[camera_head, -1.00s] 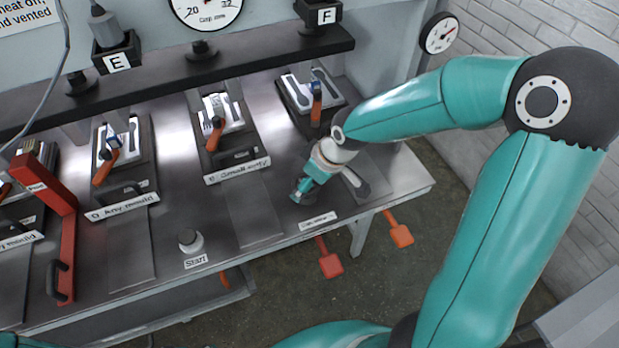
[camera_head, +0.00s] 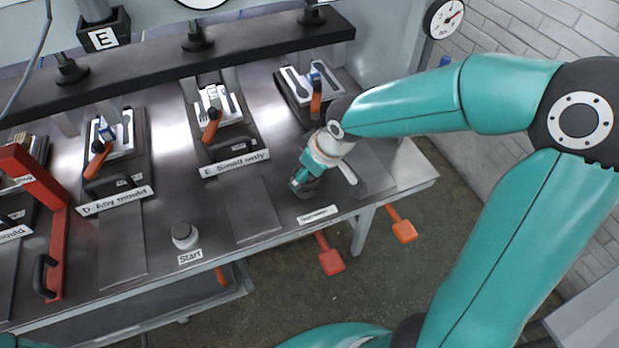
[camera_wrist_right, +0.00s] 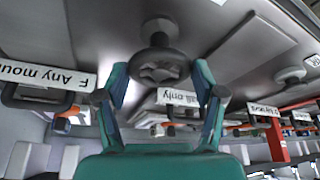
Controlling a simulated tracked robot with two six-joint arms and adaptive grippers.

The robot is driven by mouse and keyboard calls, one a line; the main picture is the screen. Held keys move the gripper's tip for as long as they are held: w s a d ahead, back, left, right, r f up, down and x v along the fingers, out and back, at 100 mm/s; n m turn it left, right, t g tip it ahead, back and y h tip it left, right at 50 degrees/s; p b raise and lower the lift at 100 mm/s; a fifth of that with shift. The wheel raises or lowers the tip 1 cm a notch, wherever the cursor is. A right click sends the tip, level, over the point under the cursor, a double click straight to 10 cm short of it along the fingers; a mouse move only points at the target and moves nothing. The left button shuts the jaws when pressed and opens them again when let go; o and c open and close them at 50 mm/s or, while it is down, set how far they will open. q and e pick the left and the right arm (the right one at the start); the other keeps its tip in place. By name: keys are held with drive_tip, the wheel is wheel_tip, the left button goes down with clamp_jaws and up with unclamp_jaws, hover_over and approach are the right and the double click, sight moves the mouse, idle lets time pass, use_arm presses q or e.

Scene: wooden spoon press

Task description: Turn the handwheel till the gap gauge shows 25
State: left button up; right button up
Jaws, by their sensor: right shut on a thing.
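The handwheel is the dark round knob (camera_wrist_right: 160,68) between the two fingers of my right gripper (camera_wrist_right: 160,85) in the right wrist view. That gripper is shut on it. In the head view my right gripper (camera_head: 301,182) is low at the front right of the bench, and it and the wrist hide most of the wheel. The large gap gauge (camera_head: 203,3) is cut off by the top edge of the head view, so its needle and reading cannot be seen. My left gripper is not in view.
The bench (camera_head: 385,205) carries several moulds, with orange handles, below a dark beam (camera_head: 150,75). A start button (camera_head: 184,235) stands at the front. A red lever frame (camera_head: 50,205) is at left. A smaller dial (camera_head: 444,18) hangs at upper right.

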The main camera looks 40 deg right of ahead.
drive_tip(key=m+h+b, duration=0.1)
drive_tip(key=m+b, duration=0.2)
drive_tip(key=b, duration=0.1)
drive_tip(key=m+h+b, duration=0.1)
drive_tip(key=m+b, duration=0.2)
drive_tip(key=b, duration=0.2)
drive_tip(key=shift+w+a+f, duration=0.1)
drive_tip(key=shift+a+f, duration=0.05)
drive_tip(key=shift+f, duration=0.05)
drive_tip(key=shift+r+m+g+h+b, duration=0.1)
drive_tip(key=shift+m+g+h+b, duration=0.1)
drive_tip(key=shift+m+h+b, duration=0.55)
drive_tip(key=shift+r+m+g+h+b, duration=0.15)
drive_tip(key=shift+m+b, duration=0.35)
drive_tip(key=shift+m, duration=0.65)
drive_tip(key=o, duration=1)
drive_tip(key=shift+a, duration=0.1)
drive_tip(key=v, duration=1.1)
drive_tip(key=shift+r, duration=0.4)
